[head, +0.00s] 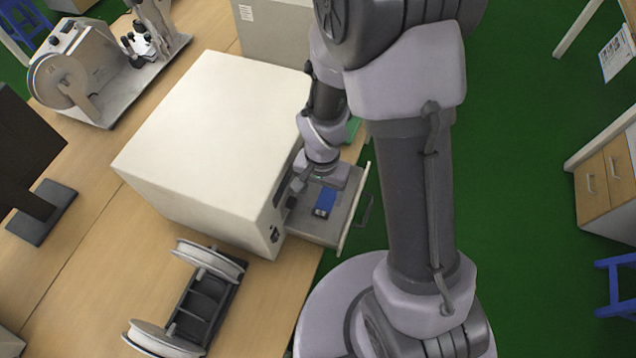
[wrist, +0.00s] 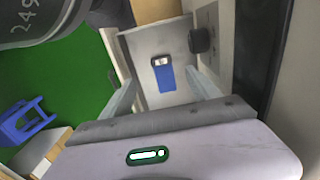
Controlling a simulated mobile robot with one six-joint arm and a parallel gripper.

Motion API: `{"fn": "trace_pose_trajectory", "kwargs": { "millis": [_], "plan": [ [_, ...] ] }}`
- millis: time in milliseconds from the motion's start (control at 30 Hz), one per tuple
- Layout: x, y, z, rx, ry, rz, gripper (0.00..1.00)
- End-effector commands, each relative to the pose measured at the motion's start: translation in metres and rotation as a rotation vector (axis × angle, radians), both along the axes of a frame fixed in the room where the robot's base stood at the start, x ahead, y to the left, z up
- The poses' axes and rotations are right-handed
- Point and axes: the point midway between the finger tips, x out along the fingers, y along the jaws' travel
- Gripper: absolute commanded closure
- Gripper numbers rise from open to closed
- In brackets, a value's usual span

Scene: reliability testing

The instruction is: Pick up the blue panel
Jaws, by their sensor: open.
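The blue panel (head: 325,201) is a small blue block with a dark and whitish end. It lies in the open grey drawer (head: 318,230) on the right side of the large white box. In the wrist view the blue panel (wrist: 164,75) lies on the drawer floor, its whitish end away from me. My gripper (wrist: 163,85) is open, with one finger to each side of the panel in that view. The fingers appear apart from it, and the exact height above it is hard to tell. In the head view my arm covers part of the drawer and most of my gripper.
The white box (head: 210,140) stands on the wooden table (head: 90,240) beside the drawer. A spool rack (head: 200,300) stands at the front. Green floor lies to the right.

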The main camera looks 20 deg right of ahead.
Motion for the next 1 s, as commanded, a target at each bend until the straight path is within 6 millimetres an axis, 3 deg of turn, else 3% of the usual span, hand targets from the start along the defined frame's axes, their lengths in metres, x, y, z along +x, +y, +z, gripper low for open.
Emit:
{"fn": "trace_pose_trajectory", "kwargs": {
  "millis": [33, 200, 367, 600, 800, 833, 1000],
  "plan": [
    [-0.001, 0.0, -0.021, 0.0, 0.004, -0.001, 0.29],
    [0.0, 0.0, -0.057, 0.0, 0.002, 0.0, 0.29],
    [0.0, 0.0, -0.069, 0.001, 0.001, -0.001, 0.29],
    [0.0, 0.001, -0.113, 0.0, 0.001, 0.0, 0.29],
    [0.001, 0.001, -0.114, -0.001, -0.001, 0.0, 0.29],
    [0.001, 0.001, -0.114, -0.001, -0.001, 0.0, 0.31],
    [0.001, 0.001, -0.114, -0.001, -0.001, 0.0, 0.64]
  ]
}}
